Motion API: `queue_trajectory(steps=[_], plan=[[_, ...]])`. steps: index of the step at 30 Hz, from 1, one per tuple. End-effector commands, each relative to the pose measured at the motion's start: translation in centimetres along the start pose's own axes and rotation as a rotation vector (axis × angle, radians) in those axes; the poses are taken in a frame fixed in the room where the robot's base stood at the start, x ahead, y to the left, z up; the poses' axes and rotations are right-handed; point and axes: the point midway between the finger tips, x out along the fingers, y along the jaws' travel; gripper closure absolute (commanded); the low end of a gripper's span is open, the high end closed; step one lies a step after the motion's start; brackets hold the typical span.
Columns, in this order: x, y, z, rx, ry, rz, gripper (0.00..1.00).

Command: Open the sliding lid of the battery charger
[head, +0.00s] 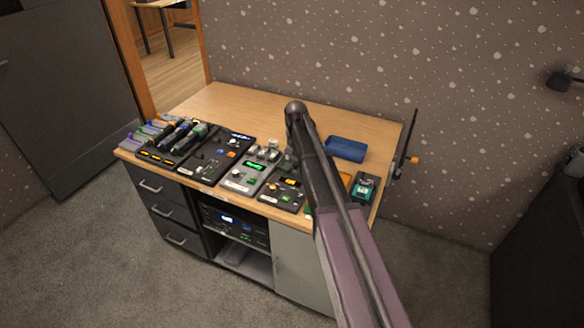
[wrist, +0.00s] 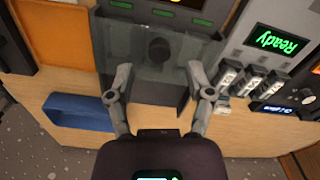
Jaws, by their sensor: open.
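The battery charger (wrist: 101,44) is a dark unit, seen from above in the wrist view, with several green bars near the top edge. A smoky see-through lid (wrist: 135,48) covers part of it, with a round dark knob (wrist: 160,48) near its middle. In the head view the charger (head: 283,194) stands near the desk's front, with an orange display. My gripper (wrist: 160,72) is open and empty. Its fingers are spread left and right of the knob's line, with the tips a little short of it in the picture. Their height above the lid is unclear. My arm hides part of the charger in the head view.
A grey panel with a green "Ready" display (wrist: 275,40) and several silver switches stands beside the charger. On the other side are an orange tray (wrist: 50,38) and a blue bin (wrist: 75,110), also seen in the head view (head: 345,149). The desk's back (head: 245,102) is clear.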

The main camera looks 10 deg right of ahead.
Motion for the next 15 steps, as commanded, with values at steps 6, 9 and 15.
queue_trajectory(steps=[6,9,15], plan=[[1.9,0.0,0.0,0.0,0.0,0.0,0.33],[2.4,0.0,0.0,0.001,0.0,0.0,0.33],[2.9,0.1,0.0,0.001,0.0,0.0,0.33]])
